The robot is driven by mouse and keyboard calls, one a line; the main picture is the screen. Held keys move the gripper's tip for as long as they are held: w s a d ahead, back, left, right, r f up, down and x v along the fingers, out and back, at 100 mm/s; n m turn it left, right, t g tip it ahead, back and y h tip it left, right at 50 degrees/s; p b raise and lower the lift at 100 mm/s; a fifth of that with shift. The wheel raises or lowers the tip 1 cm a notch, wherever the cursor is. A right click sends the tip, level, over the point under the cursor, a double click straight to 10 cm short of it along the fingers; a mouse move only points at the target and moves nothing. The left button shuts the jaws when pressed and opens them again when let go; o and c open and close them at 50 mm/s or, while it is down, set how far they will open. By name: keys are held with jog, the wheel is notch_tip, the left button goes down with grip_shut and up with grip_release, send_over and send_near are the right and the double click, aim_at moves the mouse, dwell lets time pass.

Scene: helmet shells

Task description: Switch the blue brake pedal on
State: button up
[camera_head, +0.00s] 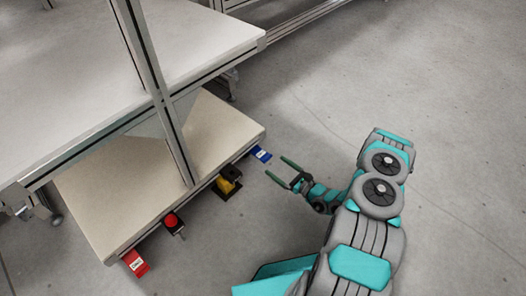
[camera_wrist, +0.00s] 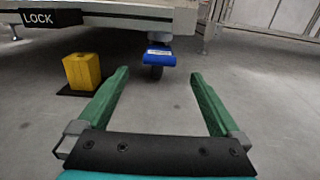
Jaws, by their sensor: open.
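The blue brake pedal (camera_head: 261,154) sticks out from under the right end of the workbench's lower shelf in the head view.
A yellow block (camera_head: 228,186) on a black base stands left of the blue pedal. A red button (camera_head: 171,220) and a red pedal (camera_head: 135,262) are further left along the shelf (camera_head: 110,205) edge. A LOCK label (camera_wrist: 38,18) shows at upper left. The floor to the right is clear.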

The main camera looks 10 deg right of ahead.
aim_at(264, 156)
jog(key=shift+b+x, duration=0.4)
jog(key=shift+x, duration=3.45)
jog(key=shift+a, duration=0.1)
grip_shut()
